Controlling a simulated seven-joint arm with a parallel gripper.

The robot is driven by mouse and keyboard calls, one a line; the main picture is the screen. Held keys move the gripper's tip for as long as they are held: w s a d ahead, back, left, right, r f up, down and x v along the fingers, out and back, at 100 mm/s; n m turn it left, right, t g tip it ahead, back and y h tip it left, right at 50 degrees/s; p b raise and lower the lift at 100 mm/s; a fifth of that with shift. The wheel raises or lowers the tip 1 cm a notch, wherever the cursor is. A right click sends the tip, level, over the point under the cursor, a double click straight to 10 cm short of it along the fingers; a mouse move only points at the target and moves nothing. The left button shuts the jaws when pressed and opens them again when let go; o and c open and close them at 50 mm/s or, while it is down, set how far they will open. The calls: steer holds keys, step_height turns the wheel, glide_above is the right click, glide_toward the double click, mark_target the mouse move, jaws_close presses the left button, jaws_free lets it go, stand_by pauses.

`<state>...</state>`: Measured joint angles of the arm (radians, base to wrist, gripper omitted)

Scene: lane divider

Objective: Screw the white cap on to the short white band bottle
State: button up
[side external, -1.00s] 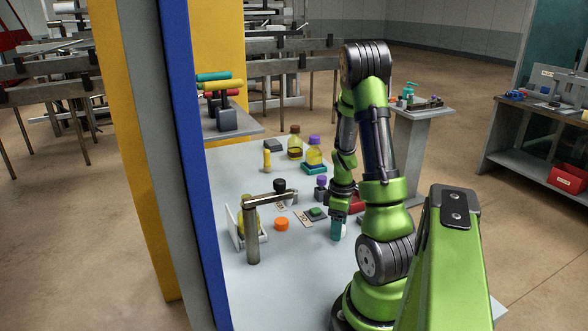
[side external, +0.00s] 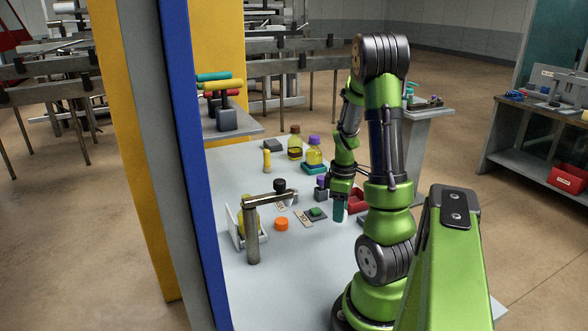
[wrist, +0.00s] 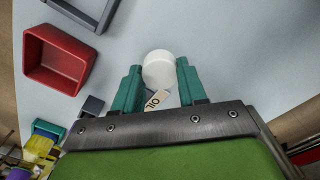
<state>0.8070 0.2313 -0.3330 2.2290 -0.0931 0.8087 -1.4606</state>
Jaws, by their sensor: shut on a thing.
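My gripper (wrist: 156,88) is shut on the white cap (wrist: 159,69), a round white disc between its teal fingertips in the wrist view. In the side external view my gripper (side external: 339,211) points down over the right part of the table; the cap is not clear there. Two bottles with yellow contents stand at the back, one with a brown cap (side external: 295,143) and one with a purple cap (side external: 314,152). A yellow item (side external: 249,213) sits in the fixture at left, partly hidden. I cannot tell which is the white band bottle.
A grey post with a side arm (side external: 252,235) stands at the table's front left. An orange cap (side external: 281,224) and a green-topped block (side external: 316,212) lie mid-table. A red bin (wrist: 55,60) is near my gripper. The table front is clear.

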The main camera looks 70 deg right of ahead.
steer(key=r, duration=0.4)
steer(key=shift+w+a, duration=0.15)
steer(key=shift+w, duration=0.15)
steer(key=w+a+r+n, duration=0.2)
steer(key=w+a+r, duration=0.1)
steer(key=w, duration=0.4)
steer(key=w+a+r+n, duration=0.2)
steer(key=w+a+r, duration=0.1)
steer(key=w, duration=0.5)
steer(key=w+a+r+n, duration=0.1)
steer(key=w+a+r, duration=0.2)
steer(key=w+r, duration=0.2)
steer(key=shift+w+a+r+n, duration=0.15)
steer(key=shift+w+a+n, duration=0.2)
steer(key=shift+w, duration=0.8)
steer(key=shift+d+f, duration=0.1)
steer(key=shift+f, duration=2.8)
steer(key=shift+f, duration=1.35)
steer(key=o, duration=1.1)
